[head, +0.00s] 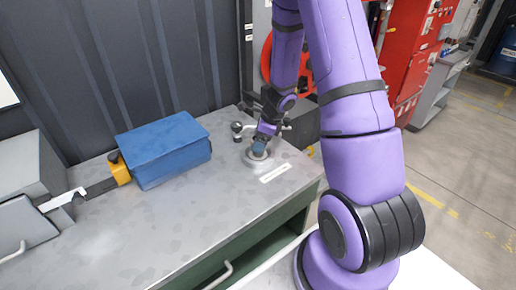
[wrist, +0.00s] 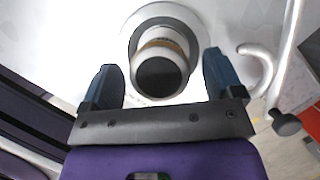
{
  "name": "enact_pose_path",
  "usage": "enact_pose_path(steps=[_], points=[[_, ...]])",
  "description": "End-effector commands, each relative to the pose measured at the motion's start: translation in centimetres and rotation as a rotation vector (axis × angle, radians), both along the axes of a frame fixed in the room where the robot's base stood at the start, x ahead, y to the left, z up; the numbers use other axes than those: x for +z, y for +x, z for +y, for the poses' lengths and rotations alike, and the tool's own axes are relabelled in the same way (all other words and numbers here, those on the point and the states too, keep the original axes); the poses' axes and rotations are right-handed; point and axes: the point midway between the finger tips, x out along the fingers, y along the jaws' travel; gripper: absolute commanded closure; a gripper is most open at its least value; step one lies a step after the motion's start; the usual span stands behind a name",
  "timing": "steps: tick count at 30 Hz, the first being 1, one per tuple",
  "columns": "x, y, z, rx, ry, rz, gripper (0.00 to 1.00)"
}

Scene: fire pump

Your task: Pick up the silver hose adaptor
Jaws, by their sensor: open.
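The silver hose adaptor (wrist: 162,45) stands on the grey bench top in the wrist view. It is a round fitting with a wide base, a tan band and a dark open end facing the camera. In the head view the adaptor (head: 258,160) sits near the bench's right end, its upper part hidden by my gripper. My gripper (wrist: 162,75) is open, with one blue-grey finger on each side of the adaptor. The gripper (head: 260,146) is directly above it in the head view. Contact between fingers and adaptor cannot be told.
A blue box (head: 165,148) lies on the bench, left of the adaptor. A small metal fitting (head: 238,130) stands close behind the adaptor. A white label (head: 275,173) lies at the bench's front edge. A curved metal handle (wrist: 262,65) is right of my gripper.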

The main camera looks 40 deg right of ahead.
Motion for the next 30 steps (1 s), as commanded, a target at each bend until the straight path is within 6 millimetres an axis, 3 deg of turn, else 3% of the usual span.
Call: enact_pose_path(steps=[6,15,23,30], points=[[-2.2,0.6,0.7,-0.001,0.000,0.002,0.14],[-2.4,0.7,0.8,0.000,0.000,0.000,0.14],[-2.4,0.7,0.8,0.000,0.000,0.000,0.73],[-2.4,0.7,0.8,0.000,0.000,0.000,0.77]])
